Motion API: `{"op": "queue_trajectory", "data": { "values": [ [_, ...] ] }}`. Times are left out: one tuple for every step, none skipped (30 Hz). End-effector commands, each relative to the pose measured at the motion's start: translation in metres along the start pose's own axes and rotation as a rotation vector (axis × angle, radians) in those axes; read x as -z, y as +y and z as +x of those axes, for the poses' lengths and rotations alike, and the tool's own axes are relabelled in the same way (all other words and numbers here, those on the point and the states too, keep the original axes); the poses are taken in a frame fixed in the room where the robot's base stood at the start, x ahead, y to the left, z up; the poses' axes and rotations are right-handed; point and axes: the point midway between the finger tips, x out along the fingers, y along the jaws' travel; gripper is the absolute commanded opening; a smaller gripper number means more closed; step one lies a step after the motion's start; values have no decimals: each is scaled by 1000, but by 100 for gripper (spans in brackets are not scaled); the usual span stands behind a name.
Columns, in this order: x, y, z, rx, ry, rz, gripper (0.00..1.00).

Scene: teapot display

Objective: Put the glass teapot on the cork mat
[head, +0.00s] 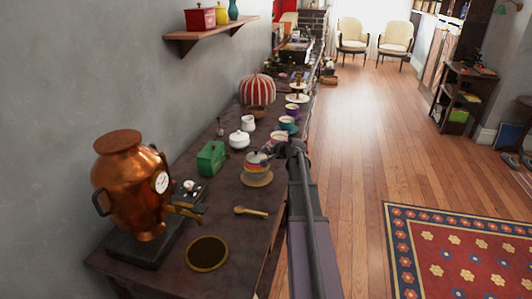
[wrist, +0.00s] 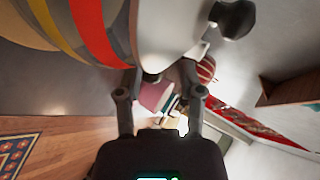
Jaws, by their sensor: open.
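The teapot (head: 256,164) has coloured bands, a pale upper part and a dark lid knob. It stands upright on the round tan cork mat (head: 258,181) on the long table. In the wrist view the teapot (wrist: 165,30) fills the top, with the mat's tan edge (wrist: 18,28) at the upper left. My gripper (head: 288,150) is at the teapot's right side in the head view. In the wrist view its two fingers (wrist: 160,95) are apart, close to the teapot. I cannot tell whether they touch it; its handle is not clear.
A copper samovar (head: 130,190), a green box (head: 211,158) and a white lidded bowl (head: 239,139) stand to the left. A wooden spoon (head: 250,211) and a dark round plate (head: 207,253) lie in front. Several cups stand behind.

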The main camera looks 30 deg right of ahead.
Motion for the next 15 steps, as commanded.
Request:
{"op": "queue_trajectory", "data": {
  "values": [
    [-1,-2,-10,0,0,1,49],
    [-1,-3,-14,0,0,1,49],
    [-1,-3,-20,0,1,1,49],
    [-1,-3,-24,0,1,1,49],
    [-1,-3,-29,0,1,1,49],
    [-1,-3,-36,0,2,0,49],
    [-1,-3,-40,0,2,0,49],
    [0,-3,-45,0,2,0,49],
    [-1,-3,-52,-1,2,0,49],
    [-1,-3,-56,-1,1,0,49],
    [-1,-3,-61,-1,1,1,49],
    [-1,-3,-67,0,1,1,49],
    [-1,-3,-71,0,1,1,49],
    [0,-3,-76,0,1,1,49],
    [0,-3,-81,0,2,0,49]
  ]
}}
